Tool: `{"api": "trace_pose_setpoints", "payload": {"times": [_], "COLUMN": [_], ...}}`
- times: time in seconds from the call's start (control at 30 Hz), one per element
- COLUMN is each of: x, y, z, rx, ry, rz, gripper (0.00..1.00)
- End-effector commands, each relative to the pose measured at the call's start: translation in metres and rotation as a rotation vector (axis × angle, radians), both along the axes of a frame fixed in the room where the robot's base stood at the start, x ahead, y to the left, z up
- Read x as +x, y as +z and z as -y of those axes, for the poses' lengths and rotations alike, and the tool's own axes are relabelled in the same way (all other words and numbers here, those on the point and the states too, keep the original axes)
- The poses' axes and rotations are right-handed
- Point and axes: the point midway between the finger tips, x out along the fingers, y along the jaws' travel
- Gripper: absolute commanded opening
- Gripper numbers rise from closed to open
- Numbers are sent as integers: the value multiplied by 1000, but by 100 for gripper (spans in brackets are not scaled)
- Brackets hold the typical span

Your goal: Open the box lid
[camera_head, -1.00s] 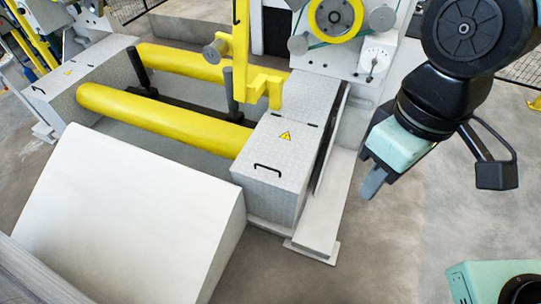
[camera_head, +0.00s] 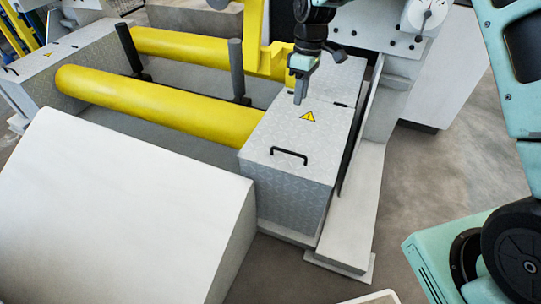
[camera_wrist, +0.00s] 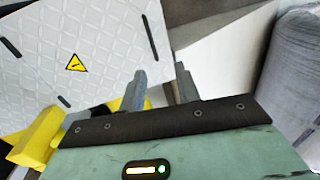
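The box (camera_head: 318,165) is a patterned grey metal box with a flat, closed lid, a yellow warning triangle (camera_head: 308,117) and a black handle (camera_head: 289,154) near its front edge. My gripper (camera_head: 299,98) points down and shows over the lid, behind the triangle and apart from the handle. In the wrist view the lid (camera_wrist: 95,30) and triangle (camera_wrist: 76,62) are at upper left. There the two fingers of my gripper (camera_wrist: 159,86) stand apart with nothing between them. Dark bars show at the lid's edges there; I cannot tell which is the handle.
Yellow rollers (camera_head: 160,105) run left from the box. A yellow bracket (camera_head: 272,60) stands close behind my gripper. A large white sloped block (camera_head: 120,200) is at front left. A grey upright plate (camera_head: 362,130) borders the box's right side. Bare floor (camera_head: 440,170) lies further right.

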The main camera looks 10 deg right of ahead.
Motion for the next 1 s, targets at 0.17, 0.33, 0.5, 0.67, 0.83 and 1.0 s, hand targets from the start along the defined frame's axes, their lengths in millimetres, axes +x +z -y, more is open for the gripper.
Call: {"api": "trace_pose_setpoints", "payload": {"times": [0.17,0.33,0.5,0.67,0.83,1.0], "x": [15,14,8,3,-3,-8], "y": [-34,-46,-77,-110,-145,-176], "z": [17,17,13,9,5,1], "rx": [0,0,0,-1,0,0], "ry": [13,16,16,15,15,15], "rz": [-5,-6,-9,-8,-9,-7], "gripper": [33,33,33,33,33,33]}}
